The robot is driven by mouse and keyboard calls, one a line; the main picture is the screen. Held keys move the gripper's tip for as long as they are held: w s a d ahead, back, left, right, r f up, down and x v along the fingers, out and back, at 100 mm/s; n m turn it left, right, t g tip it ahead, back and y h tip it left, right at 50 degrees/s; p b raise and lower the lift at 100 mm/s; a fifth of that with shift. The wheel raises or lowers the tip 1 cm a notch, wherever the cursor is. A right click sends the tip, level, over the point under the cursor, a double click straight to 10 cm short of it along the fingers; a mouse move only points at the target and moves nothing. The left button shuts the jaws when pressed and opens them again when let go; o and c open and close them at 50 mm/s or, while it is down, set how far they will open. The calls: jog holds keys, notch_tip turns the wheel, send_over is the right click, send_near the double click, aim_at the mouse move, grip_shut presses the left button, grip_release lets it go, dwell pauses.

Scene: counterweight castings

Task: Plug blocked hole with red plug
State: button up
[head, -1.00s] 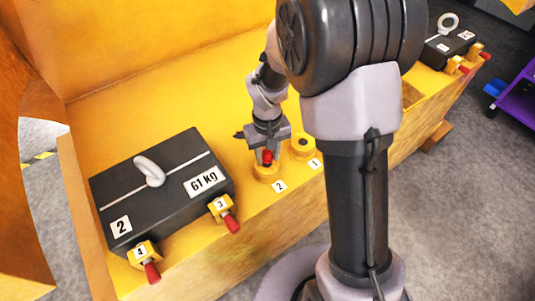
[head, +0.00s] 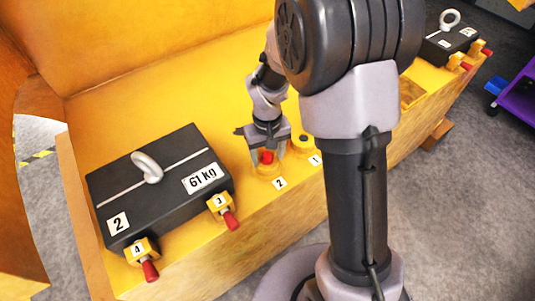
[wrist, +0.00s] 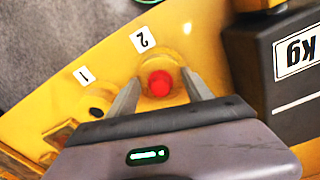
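The red plug (head: 267,157) stands at the round yellow boss (head: 266,171) beside label 2. In the wrist view the plug (wrist: 160,83) shows end-on over the boss, its lower part hidden. My gripper (head: 268,159) is over this boss with its fingers open, one on each side of the plug. In the wrist view a gap shows between the plug and each finger of my gripper (wrist: 161,74). A second yellow boss (head: 301,150) by label 1 has a dark centre (head: 303,139); whether that is an open hole or a blockage, I cannot tell.
A black 61 kg casting (head: 165,190) with a lifting eye (head: 148,166) sits left of my gripper. Red-handled yellow clamps (head: 222,209) and (head: 145,257) stand at its front edge. Another black casting (head: 447,42) is far right. The yellow ledge behind is clear.

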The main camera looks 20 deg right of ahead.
aim_at(267, 157)
jog(key=shift+r, duration=0.1)
notch_tip(267, 157, up, 17)
jog(key=p, duration=0.5)
jog(key=shift+r, duration=0.15)
jog(key=s+a+f+m+t+y+b, duration=0.1)
jog(key=s+a+m+t+b, duration=0.1)
jog(key=s+b, duration=0.4)
jog(key=s+a+f+m+t+y+b, duration=0.1)
jog(key=s+b, duration=0.5)
jog(key=s, duration=0.6)
jog(key=a+m+t, duration=0.1)
jog(key=m+t, duration=0.1)
jog(key=shift+s+t, duration=0.15)
jog(key=shift+t, duration=0.25)
jog(key=shift+f, duration=0.1)
